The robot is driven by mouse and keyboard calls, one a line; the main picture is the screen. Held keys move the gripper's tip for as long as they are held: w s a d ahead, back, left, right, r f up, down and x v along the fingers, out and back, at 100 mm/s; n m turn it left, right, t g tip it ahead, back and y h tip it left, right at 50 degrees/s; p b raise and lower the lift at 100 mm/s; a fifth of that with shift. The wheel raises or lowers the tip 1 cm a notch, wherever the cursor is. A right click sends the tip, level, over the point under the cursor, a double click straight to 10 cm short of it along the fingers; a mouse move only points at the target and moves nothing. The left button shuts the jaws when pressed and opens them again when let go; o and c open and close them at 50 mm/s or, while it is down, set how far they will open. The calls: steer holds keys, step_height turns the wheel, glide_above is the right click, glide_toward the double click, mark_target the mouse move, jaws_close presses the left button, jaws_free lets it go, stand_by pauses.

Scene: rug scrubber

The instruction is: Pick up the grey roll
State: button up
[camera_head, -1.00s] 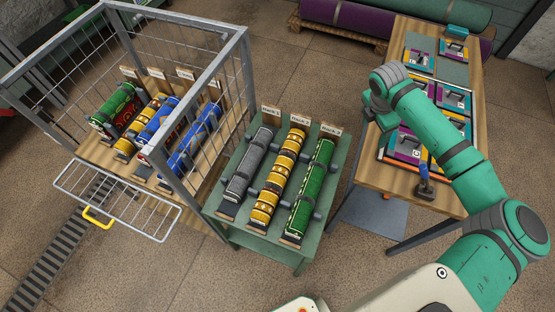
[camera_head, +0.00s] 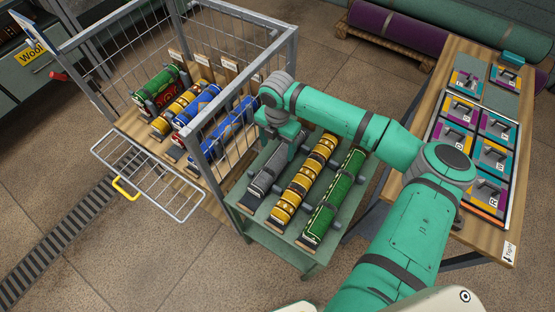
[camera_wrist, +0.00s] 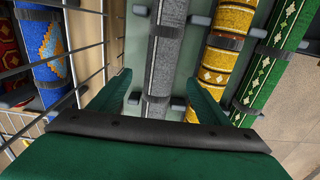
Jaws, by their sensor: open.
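The grey roll (camera_head: 265,173) lies on the green rack table, leftmost of three rolls, its far part hidden by my arm in the head view. In the wrist view the grey roll (camera_wrist: 162,62) has a pale stripe and runs up the picture between my fingers, with dark holders across it. My gripper (camera_wrist: 158,93) is open and empty, above the roll with one finger to each side. In the head view my gripper (camera_head: 283,150) hangs over the far half of the roll. I cannot tell the exact height gap.
A yellow patterned roll (camera_head: 304,180) and a green roll (camera_head: 334,196) lie close to the right on the green table (camera_head: 262,225). A wire cage (camera_head: 205,150) with several rolls stands close to the left. A wooden table (camera_head: 440,85) with colored panels stands at the right.

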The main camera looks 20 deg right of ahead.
mark_target(278, 156)
steer(key=f, duration=0.9)
steer(key=shift+d, duration=0.2)
steer(key=shift+r, duration=0.1)
steer(key=shift+c, duration=0.3)
steer(key=c, duration=1.2)
